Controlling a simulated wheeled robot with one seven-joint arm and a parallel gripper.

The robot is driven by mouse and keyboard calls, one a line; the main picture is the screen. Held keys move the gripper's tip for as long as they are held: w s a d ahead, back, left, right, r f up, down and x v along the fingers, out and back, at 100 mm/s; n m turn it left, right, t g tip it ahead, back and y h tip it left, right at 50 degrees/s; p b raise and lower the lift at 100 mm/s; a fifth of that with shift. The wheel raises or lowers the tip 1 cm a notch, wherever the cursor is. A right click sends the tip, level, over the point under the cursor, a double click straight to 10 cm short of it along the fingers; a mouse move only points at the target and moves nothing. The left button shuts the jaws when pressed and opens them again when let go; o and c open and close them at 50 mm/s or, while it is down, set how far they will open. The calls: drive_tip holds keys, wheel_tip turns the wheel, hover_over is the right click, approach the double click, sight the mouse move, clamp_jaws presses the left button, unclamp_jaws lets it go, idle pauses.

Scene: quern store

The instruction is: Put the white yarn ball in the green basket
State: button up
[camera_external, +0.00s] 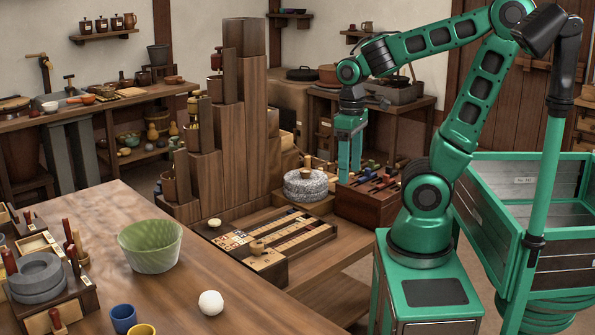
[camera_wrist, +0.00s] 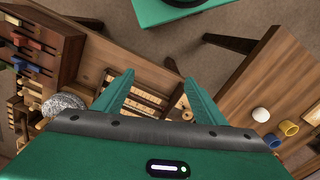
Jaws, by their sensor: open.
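The white yarn ball (camera_external: 211,303) rests on the wooden table near its front edge, to the right of the green basket. The green basket (camera_external: 151,247) is a round bowl shape with an open top, standing upright on the same table. My gripper (camera_external: 349,180) points down near the stone quern, well behind and to the right of the ball and basket. It is open, with nothing visible between its fingers. In the wrist view the gripper's two fingers (camera_wrist: 160,88) are spread apart, and the ball (camera_wrist: 261,114) shows at the right. The basket is not clearly seen there.
A blue cup (camera_external: 123,318) and a yellow cup (camera_external: 142,329) stand left of the ball. A stone quern (camera_external: 306,187) and a tool box (camera_external: 375,205) are near my gripper. Tall stepped wooden blocks (camera_external: 238,120) rise behind the table. The table between basket and ball is clear.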

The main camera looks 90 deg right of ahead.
drive_tip(key=w+a+n, duration=0.3)
drive_tip(key=w+n, duration=0.3)
drive_tip(key=w, duration=0.5)
drive_tip(key=n+y, duration=0.2)
drive_tip(key=n, duration=1.6)
approach(210, 292)
drive_tip(key=shift+w+a+f, duration=0.1)
drive_tip(key=shift+f, duration=0.3)
drive_tip(key=f, duration=0.3)
drive_tip(key=a+f, duration=0.1)
drive_tip(key=f, duration=0.6)
drive_tip(key=shift+a+f, duration=0.15)
drive_tip(key=shift+a, duration=0.2)
drive_tip(key=c, duration=1.2)
